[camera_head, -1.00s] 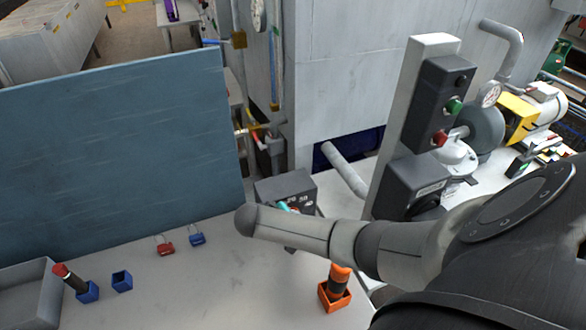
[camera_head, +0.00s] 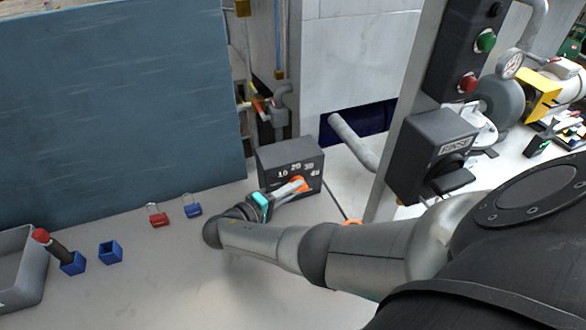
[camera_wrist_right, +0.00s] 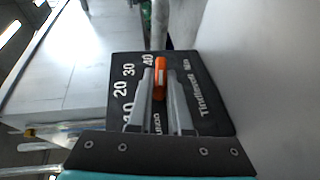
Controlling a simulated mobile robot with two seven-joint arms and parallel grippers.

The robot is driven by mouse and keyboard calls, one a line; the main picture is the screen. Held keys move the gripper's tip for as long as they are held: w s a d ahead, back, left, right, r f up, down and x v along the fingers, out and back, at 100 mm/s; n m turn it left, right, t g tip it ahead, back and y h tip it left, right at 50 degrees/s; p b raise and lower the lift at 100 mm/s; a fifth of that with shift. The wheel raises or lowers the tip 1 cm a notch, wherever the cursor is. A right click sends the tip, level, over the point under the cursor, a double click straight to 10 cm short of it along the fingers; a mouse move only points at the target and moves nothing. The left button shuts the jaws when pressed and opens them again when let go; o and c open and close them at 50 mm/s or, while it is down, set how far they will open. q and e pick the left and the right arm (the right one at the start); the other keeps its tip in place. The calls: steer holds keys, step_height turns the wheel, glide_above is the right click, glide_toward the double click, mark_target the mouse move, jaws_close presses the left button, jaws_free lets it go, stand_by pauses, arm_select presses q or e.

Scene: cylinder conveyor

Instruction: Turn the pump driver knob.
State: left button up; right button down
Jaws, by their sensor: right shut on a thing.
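The dark timer box (camera_head: 278,158) stands on the table near the middle of the head view, with numbers 10 to 40 on its face. Its orange knob (camera_head: 300,183) shows between the fingertips of my right gripper (camera_head: 297,187). In the right wrist view the box (camera_wrist_right: 205,68) fills the middle, and the orange knob (camera_wrist_right: 160,72) points toward the 40 mark. The gripper (camera_wrist_right: 161,92) is shut on the knob, one finger on each side. No label reading pump driver is legible. My left gripper is not in view.
A column with green (camera_head: 485,42) and red (camera_head: 467,84) buttons and a RINSE switch box (camera_head: 432,150) stands right of the timer box. Red (camera_head: 157,214) and blue (camera_head: 192,206) padlocks, a blue holder (camera_head: 110,252) and a grey tray (camera_head: 22,265) lie left. The front table is clear.

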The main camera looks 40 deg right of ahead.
stand_by(0.3)
steer(key=c, duration=0.8)
jaws_free()
steer(key=shift+c, duration=0.2)
steer(key=s+a+r+b, duration=0.1)
steer(key=a+r, duration=0.1)
steer(key=a, duration=1.3)
steer(key=shift+s, duration=0.2)
steer(key=shift+r, duration=0.15)
